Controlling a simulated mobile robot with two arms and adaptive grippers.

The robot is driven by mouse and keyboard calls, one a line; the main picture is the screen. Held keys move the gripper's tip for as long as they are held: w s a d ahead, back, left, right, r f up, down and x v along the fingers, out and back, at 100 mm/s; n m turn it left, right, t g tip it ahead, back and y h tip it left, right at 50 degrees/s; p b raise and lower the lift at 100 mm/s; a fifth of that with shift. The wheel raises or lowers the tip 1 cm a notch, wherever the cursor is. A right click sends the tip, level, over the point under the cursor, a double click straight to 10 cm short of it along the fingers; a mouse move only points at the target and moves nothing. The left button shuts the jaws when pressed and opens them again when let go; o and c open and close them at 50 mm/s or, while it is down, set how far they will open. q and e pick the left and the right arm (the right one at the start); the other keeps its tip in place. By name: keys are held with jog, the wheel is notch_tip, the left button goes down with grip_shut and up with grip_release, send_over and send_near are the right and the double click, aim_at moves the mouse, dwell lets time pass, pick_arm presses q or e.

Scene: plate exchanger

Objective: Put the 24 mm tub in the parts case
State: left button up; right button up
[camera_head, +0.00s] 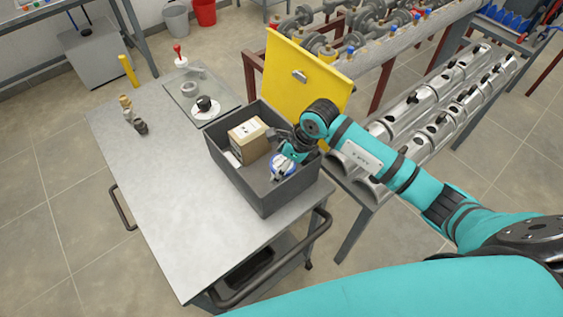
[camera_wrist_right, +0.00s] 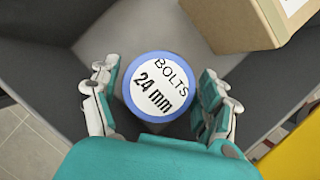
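The 24 mm tub (camera_wrist_right: 160,88) has a round white lid marked "BOLTS 24 mm" and a blue rim. In the head view the tub (camera_head: 281,165) is inside a deep dark grey case (camera_head: 268,199), near its right side. A yellow panel (camera_head: 300,70), which looks like the raised lid, stands at the case's far side. My right gripper (camera_head: 290,150) reaches down into the case. In the right wrist view its fingers (camera_wrist_right: 158,75) stand on both sides of the tub, with narrow gaps showing, so it looks open. My left gripper is out of view.
A cardboard box (camera_head: 248,141) stands in the case beside the tub. The case is on a grey trolley (camera_head: 150,190), whose near left top is clear. A tray (camera_head: 202,95) and small fittings (camera_head: 133,115) lie farther back. Metal pipes (camera_head: 440,110) are at the right.

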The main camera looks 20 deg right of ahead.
jog(key=shift+d+r, duration=0.1)
jog(key=shift+r, duration=0.1)
jog(key=b+v, duration=0.2)
jog(key=v, duration=0.9)
jog(key=shift+r, duration=0.4)
